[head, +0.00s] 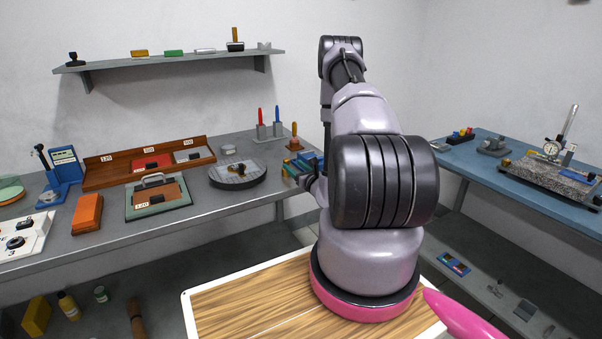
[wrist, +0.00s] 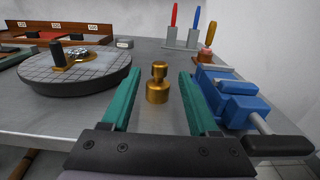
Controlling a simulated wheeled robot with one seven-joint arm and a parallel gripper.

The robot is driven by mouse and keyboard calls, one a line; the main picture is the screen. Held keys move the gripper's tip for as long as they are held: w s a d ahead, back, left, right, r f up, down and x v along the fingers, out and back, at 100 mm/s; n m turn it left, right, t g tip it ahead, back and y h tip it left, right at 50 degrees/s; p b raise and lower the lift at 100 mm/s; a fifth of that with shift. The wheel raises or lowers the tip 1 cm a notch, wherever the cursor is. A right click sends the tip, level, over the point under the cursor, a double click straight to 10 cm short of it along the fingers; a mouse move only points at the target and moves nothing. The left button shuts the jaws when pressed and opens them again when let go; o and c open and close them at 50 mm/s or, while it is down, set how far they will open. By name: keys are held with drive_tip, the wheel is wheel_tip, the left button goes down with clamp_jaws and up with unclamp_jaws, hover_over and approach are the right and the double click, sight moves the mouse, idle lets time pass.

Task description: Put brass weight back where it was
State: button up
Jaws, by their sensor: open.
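The brass weight (wrist: 158,88) stands upright on the grey bench in the wrist view, a stout cylinder with a narrow neck and a knob on top. My gripper (wrist: 158,72) is open, its two green fingers on either side of the weight with a visible gap on each side. Neither finger appears to touch it. In the head view my own arm hides the weight and most of the gripper.
A blue vise (wrist: 235,100) stands close beside the right finger. A round gridded plate (wrist: 75,75) with a brass-and-black piece on it lies left. A holder with red and blue tools (wrist: 182,38) stands behind. Bare bench (head: 180,220) runs along the front.

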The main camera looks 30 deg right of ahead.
drive_tip(key=s, duration=0.5)
drive_tip(key=w+a+r+n+g+y, duration=0.1)
drive_tip(key=w+a+r+n+y, duration=0.1)
drive_tip(key=a+r+n+y, duration=0.8)
drive_tip(key=s+a+r+n+g+y, duration=0.3)
drive_tip(key=s+a+r+n+g, duration=0.15)
drive_tip(key=a+r+g, duration=0.35)
drive_tip(key=s+a+r+n+g+y, duration=0.35)
drive_tip(key=a+r+n, duration=0.2)
drive_tip(key=r, duration=0.35)
drive_tip(key=s+a+r+n+g+h, duration=0.1)
drive_tip(key=s+r+n+g+h, duration=0.25)
drive_tip(key=s, duration=0.35)
drive_tip(key=s+a+r+n+g+h, duration=0.2)
drive_tip(key=s+n+h, duration=0.2)
drive_tip(key=s, duration=0.4)
drive_tip(key=s+d+r+n+t+h, duration=0.4)
drive_tip(key=d+r+t+h, duration=0.3)
drive_tip(key=d, duration=0.1)
drive_tip(key=shift+s+r+h, duration=0.15)
drive_tip(key=shift+r+h, duration=0.15)
drive_tip(key=shift+r, duration=0.05)
